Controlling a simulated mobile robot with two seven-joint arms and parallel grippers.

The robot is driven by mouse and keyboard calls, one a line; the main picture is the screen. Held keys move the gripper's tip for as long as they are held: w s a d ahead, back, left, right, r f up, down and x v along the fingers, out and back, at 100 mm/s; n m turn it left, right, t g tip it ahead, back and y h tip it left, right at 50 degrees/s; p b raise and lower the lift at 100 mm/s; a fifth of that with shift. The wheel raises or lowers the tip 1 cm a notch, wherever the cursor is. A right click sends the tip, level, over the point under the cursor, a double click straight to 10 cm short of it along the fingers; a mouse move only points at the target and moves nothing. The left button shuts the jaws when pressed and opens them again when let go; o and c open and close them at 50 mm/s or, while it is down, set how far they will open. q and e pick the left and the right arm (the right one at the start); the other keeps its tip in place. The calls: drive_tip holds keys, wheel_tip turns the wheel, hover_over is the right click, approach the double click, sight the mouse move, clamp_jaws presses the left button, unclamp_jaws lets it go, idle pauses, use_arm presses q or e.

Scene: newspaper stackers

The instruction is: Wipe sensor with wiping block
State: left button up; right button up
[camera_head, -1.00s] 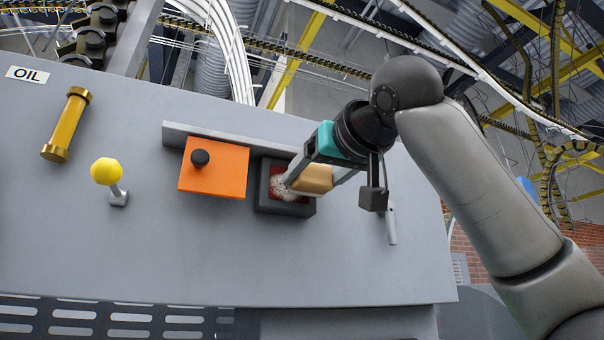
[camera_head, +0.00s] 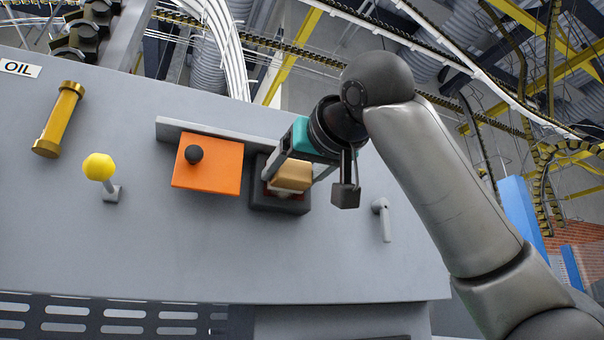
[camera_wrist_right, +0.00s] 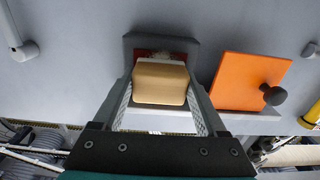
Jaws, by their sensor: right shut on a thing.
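The sensor (camera_head: 277,207) is a dark-framed square box with a red face on the grey panel. In the right wrist view the sensor (camera_wrist_right: 161,41) shows at the top, with a whitish patch along the visible red strip. My right gripper (camera_head: 289,180) is shut on the tan wiping block (camera_head: 292,174). The block (camera_wrist_right: 160,83) sits between the fingers in the wrist view, in front of the sensor, and hides most of its face. I cannot tell whether the block touches the face. My left gripper is not in view.
An orange cover with a black knob (camera_head: 207,168) stands left of the sensor under a grey rail. A yellow-ball lever (camera_head: 99,167) and a gold cylinder (camera_head: 60,119) are further left. A grey handle (camera_head: 383,218) is to the right. The lower panel is clear.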

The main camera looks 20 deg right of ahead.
drive_tip(key=shift+w+a+r, duration=0.1)
drive_tip(key=shift+w+a, duration=0.05)
drive_tip(key=shift+a, duration=0.4)
drive_tip(key=shift+w+a+r, duration=0.1)
drive_tip(key=shift+a, duration=0.45)
drive_tip(key=d, duration=0.6)
drive_tip(key=shift+a, duration=1.85)
drive_tip(key=a, duration=0.3)
drive_tip(key=shift+a, duration=0.3)
